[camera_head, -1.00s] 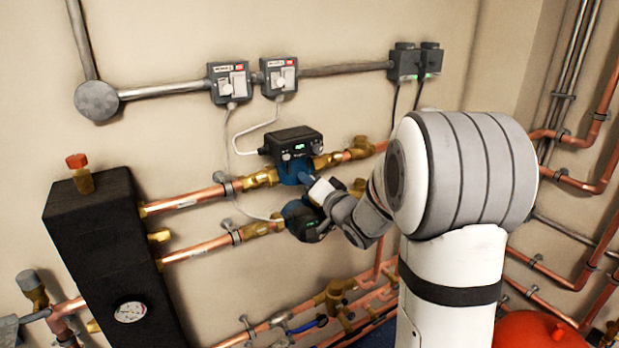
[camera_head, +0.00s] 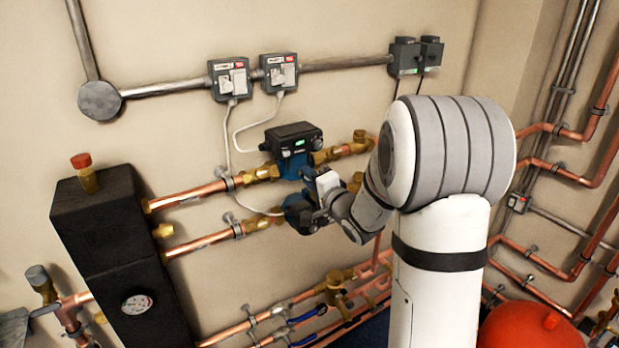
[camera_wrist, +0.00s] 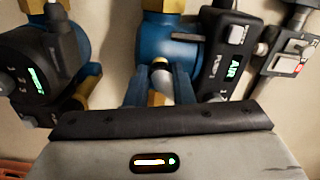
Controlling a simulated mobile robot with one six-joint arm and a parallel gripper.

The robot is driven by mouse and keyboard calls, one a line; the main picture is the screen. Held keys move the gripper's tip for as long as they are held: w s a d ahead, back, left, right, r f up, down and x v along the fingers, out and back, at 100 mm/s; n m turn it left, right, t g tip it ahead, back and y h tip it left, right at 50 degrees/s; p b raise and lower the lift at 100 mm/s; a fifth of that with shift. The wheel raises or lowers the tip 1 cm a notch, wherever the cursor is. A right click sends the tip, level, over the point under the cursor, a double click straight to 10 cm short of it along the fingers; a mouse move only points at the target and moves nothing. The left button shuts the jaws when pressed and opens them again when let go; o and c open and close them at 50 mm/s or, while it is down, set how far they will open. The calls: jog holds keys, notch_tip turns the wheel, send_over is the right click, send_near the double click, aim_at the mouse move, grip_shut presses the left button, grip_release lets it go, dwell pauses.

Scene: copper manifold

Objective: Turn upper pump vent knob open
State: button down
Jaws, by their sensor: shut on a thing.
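The upper pump has a blue body and a black control box (camera_head: 293,140) with a lit green display in the head view. In the wrist view its box (camera_wrist: 230,55) is at right, reading "AIR". The small grey vent knob (camera_wrist: 160,68) sits at the front middle of the blue pump body (camera_wrist: 165,35). My gripper (camera_wrist: 160,88) is shut on this knob, one blue finger on each side. In the head view my gripper (camera_head: 309,175) is at the front of the upper pump and hides the knob. The knob's exact angle is hard to tell.
The lower pump (camera_head: 298,212) is close beneath my gripper; it shows at left in the wrist view (camera_wrist: 40,75). Switch boxes (camera_head: 230,79) with cables are above. A black manifold block (camera_head: 110,240) stands left. Copper pipes (camera_head: 232,333) run below, and a red vessel (camera_head: 520,330) is lower right.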

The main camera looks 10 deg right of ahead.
dwell(0.3)
jog(key=c, duration=1.3)
grip_release()
jog(key=shift+o, duration=0.2)
jog(key=b+v, duration=0.1)
jog(key=v, duration=0.6)
jog(key=shift+s, duration=0.4)
jog(key=shift+d, duration=0.15)
